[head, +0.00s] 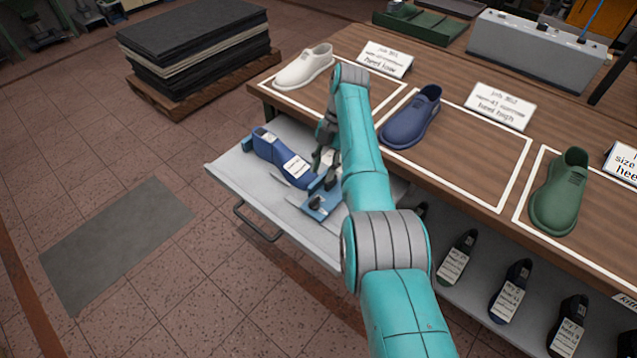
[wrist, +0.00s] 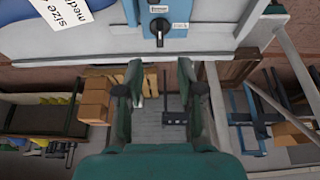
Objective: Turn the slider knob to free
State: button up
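The slider knob (wrist: 159,32) shows in the wrist view as a black knob with its pointer downward in the picture. It is on a blue block (wrist: 185,45) with small white labels too small to read. My gripper (wrist: 161,72) is open and empty; the knob lies just beyond its fingertips, apart from them. In the head view my gripper (head: 323,156) is partly hidden by my arm, over the pulled-out grey tray (head: 232,170). A blue shoe last (head: 284,158) with white labels lies on that tray, beside blue fixture parts (head: 322,203).
More dark lasts (head: 510,290) stand on a shelf below.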

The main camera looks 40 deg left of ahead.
jog(key=shift+v, duration=1.4)
